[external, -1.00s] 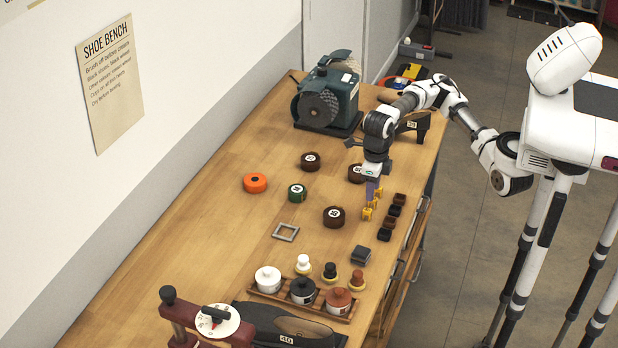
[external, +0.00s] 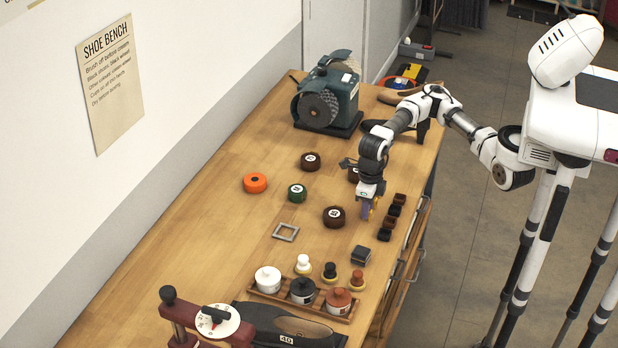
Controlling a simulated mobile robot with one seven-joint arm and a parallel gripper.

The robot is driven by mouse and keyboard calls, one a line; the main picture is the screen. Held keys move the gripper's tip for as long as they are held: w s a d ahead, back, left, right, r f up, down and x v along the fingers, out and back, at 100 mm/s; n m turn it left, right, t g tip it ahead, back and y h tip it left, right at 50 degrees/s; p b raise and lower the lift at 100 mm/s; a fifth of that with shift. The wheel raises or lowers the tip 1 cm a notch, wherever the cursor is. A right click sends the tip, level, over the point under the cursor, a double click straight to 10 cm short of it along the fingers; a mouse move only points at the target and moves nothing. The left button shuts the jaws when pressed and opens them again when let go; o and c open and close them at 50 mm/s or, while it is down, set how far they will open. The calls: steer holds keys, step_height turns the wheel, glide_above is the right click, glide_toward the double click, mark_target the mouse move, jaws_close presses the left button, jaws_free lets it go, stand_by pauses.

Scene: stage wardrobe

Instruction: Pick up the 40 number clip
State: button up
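A white tag reading 40 (external: 287,339) shows on the dark shoe (external: 262,318) at the front of the bench, partly cut off by the picture's lower edge. My gripper (external: 367,211) points down low over the right side of the bench, well behind that tag. It is beside a row of small dark brown blocks and right of a dark numbered puck (external: 334,216). A little yellow shows by the fingertips; I cannot tell what it belongs to. The fingers are small and partly hidden, so their opening and any held thing are unclear.
A wooden tray (external: 262,294) with lidded jars stands near the front. A grey block (external: 361,255), small brown blocks (external: 390,222), a square grey frame (external: 286,232) and an orange ring (external: 255,183) lie around. A green grinder (external: 328,95) is at the back. The left side is clear.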

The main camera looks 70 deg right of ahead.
jaws_close()
steer(key=shift+r, duration=0.1)
